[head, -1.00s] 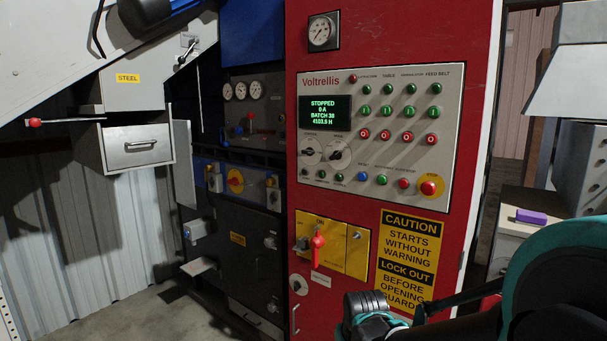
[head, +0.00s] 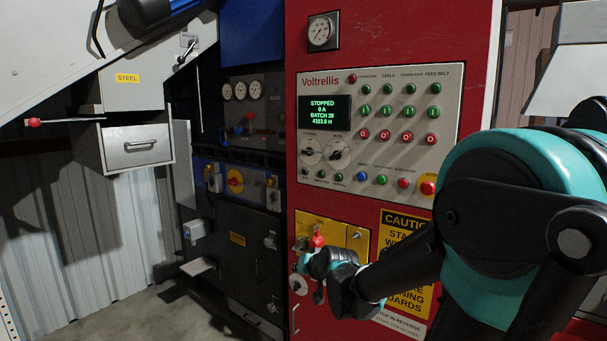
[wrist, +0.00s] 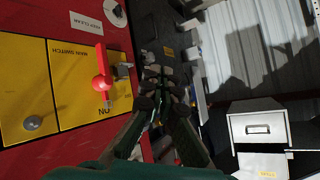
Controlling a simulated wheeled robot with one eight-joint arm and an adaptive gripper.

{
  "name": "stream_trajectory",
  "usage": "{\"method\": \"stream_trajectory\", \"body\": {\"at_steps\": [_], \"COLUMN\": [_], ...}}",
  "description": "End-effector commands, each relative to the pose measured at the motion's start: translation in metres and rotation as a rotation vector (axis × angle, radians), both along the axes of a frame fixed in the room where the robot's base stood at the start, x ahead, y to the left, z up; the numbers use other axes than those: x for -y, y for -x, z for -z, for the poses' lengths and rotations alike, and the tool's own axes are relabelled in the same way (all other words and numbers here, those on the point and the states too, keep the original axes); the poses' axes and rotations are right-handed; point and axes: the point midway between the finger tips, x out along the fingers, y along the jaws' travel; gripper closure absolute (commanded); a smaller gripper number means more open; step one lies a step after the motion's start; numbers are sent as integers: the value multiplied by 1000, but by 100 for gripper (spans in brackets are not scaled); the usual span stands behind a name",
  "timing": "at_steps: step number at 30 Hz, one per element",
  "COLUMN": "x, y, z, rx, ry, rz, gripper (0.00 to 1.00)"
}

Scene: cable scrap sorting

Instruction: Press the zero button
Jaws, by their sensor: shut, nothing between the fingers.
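The Voltrellis control panel (head: 447,100) is on the red cabinet in the head view, with a lit display (head: 324,113) reading STOPPED, 0 A. A row of red buttons marked O (head: 385,135) sits below green buttons marked I (head: 387,112). Small labels at the lower row are too blurred to read, so I cannot tell whether one says zero. My gripper (wrist: 158,75) is shut and empty in the wrist view. In the head view it is below the panel, in front of the yellow main switch plate (head: 355,239), touching no panel button as far as I see.
The red main switch handle (wrist: 101,83) stands out close to my gripper in the wrist view. A yellow-ringed red stop button (head: 427,188) is at the panel's lower right, near my arm. A grey drawer (head: 141,144) is at left. Space in front of the panel's left half is clear.

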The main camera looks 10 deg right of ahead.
Motion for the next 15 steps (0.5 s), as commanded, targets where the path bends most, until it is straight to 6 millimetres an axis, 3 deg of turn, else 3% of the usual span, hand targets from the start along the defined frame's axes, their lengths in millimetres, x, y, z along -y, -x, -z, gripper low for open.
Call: {"method": "stream_trajectory", "body": {"at_steps": [6,15], "x": [-27,-42], "y": [-69,-156], "z": [-67,-164], "rx": [199,484], "ry": [-175,-468], "rz": [56,214], "gripper": [100,100]}}
